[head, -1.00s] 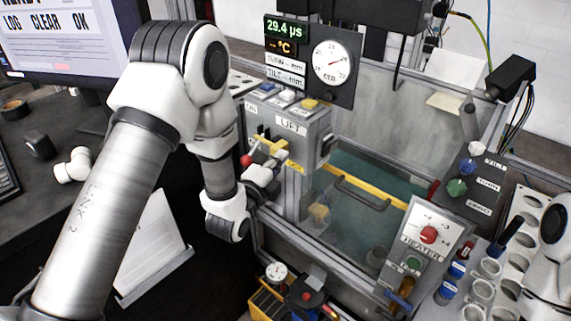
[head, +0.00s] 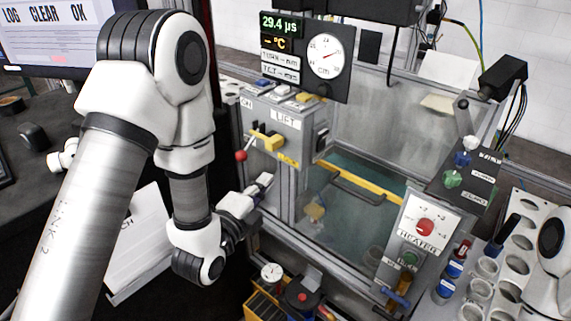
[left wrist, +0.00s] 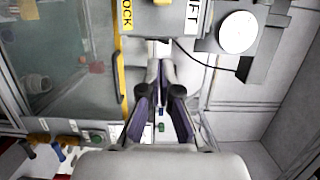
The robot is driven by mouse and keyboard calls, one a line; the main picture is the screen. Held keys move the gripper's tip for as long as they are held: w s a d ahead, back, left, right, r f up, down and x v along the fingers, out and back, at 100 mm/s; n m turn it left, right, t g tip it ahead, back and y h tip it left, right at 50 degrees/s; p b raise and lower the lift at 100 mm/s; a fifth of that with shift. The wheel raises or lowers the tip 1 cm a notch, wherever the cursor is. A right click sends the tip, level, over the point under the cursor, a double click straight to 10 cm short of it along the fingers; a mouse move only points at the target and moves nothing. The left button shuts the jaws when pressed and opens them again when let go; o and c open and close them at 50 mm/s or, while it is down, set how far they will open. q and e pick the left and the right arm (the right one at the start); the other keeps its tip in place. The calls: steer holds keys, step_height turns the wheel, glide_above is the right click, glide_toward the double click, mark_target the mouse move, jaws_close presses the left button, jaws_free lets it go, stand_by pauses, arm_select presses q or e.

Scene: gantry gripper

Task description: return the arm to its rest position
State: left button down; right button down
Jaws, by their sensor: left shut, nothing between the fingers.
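My left arm comes in from the left of the head view and bends down at the elbow. Its gripper (head: 262,184) is just below the grey LIFT control box (head: 290,124), in front of the tank frame, and looks clear of the box's lever with the red knob (head: 241,156). In the left wrist view the two purple-lined fingers (left wrist: 160,72) are shut with nothing between them. The yellow handle (head: 267,140) on the box is apart from the gripper. Part of my right arm shows at the right edge; its gripper is out of frame.
The glass tank (head: 345,205) with a yellow-edged lid stands right of the gripper. The HEATER panel (head: 424,227) and a rack of vials (head: 487,267) are further right. A yellow bin (head: 268,302) is below. A monitor (head: 45,35) stands at the back left.

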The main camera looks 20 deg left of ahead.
arm_select(q)
steer(key=s+f+n+g+y, duration=0.1)
steer(key=s+f+n+g, duration=0.35)
steer(key=f, duration=0.95)
steer(key=s+f+n+g, duration=0.1)
steer(key=s+f+g, duration=0.4)
steer(key=s+f, duration=0.6)
steer(key=s+a+f+n+g, duration=0.1)
steer(key=s+f+n+g, duration=0.7)
steer(key=s+n, duration=0.4)
steer(key=shift+s+a+f+n+y, duration=0.2)
steer(key=shift+f+n+y, duration=0.25)
steer(key=shift+n, duration=0.6)
steer(key=shift+g, duration=0.25)
